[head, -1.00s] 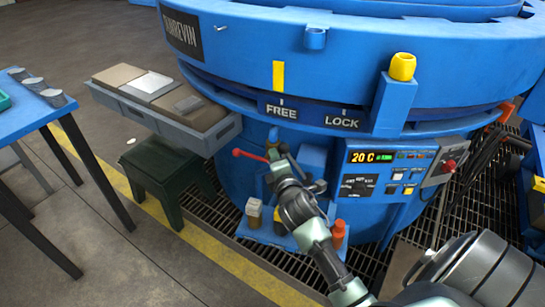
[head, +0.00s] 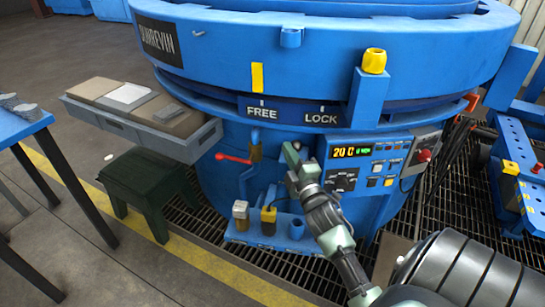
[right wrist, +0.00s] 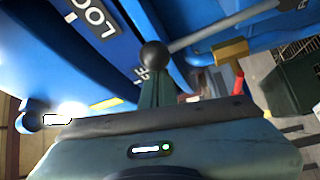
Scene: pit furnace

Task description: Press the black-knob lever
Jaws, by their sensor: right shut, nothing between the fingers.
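The black ball knob (right wrist: 153,55) of the lever shows in the right wrist view, on the end of a grey rod (right wrist: 225,26) that runs to the upper right. The green fingers of my right gripper (right wrist: 152,88) are shut and empty, with their tip close to the knob; I cannot tell whether they touch. In the head view my right gripper (head: 291,152) is in front of the blue furnace (head: 228,133), below the FREE and LOCK labels. My fingers and arm largely hide the lever there. My left gripper is out of view.
A red-handled valve (head: 233,158) is left of my right gripper. The control panel (head: 367,162) is close on its right. Below is a blue shelf (head: 268,240) with small fittings. A green stool (head: 150,178) and a grey tray (head: 170,142) stand left.

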